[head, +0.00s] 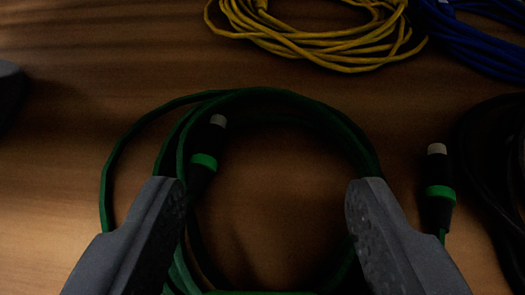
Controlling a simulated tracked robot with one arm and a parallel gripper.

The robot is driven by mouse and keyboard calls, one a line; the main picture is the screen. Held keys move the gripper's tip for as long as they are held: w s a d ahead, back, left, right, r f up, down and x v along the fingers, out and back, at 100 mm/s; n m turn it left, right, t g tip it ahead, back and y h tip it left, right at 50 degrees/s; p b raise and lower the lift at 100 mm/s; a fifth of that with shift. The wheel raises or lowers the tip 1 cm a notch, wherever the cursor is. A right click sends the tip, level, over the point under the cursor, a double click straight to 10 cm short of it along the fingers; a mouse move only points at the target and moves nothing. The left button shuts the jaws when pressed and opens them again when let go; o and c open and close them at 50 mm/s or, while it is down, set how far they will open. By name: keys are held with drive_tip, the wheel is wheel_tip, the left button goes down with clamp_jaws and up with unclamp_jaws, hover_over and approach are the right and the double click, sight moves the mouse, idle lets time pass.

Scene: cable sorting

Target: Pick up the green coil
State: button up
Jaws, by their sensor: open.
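The green coil (276,94) lies on the wooden surface in the lower middle of the head view. One black connector with a green band and pale tip (208,150) lies over the coil's upper left inside. Another such connector (438,190) lies to the right of the coil. My gripper (268,190) is open, with its two dark grey fingers spread wide over the left and right sides of the coil. The fingers hide parts of the coil's sides. I cannot tell whether they touch it. Nothing is held between them.
A yellow coil (345,61) lies above the green coil. A blue coil (470,45) is at the top right. A black coil (492,165) is at the right edge, cut off. A dark grey object (8,90) shows at the left edge. Bare wood (100,75) lies at upper left.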

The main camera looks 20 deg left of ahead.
drive_tip(key=shift+w+a+f, duration=0.1)
drive_tip(key=shift+w+a, duration=0.05)
drive_tip(key=shift+w, duration=0.2)
drive_tip(key=c, duration=1.1)
drive_tip(key=shift+c, duration=0.2)
drive_tip(key=shift+r+p, duration=0.3)
drive_tip(key=shift+r, duration=0.25)
drive_tip(key=r, duration=0.1)
drive_tip(key=p, duration=0.1)
drive_tip(key=s+r, duration=0.1)
drive_tip(key=shift+a+r+p, duration=0.3)
drive_tip(key=shift+a+r, duration=0.05)
drive_tip(key=shift+a, duration=0.05)
drive_tip(key=s+a+r+p, duration=0.1)
drive_tip(key=s+a+p, duration=0.3)
drive_tip(key=s+a, duration=0.4)
drive_tip(key=s, duration=0.3)
drive_tip(key=shift+s+a, duration=0.4)
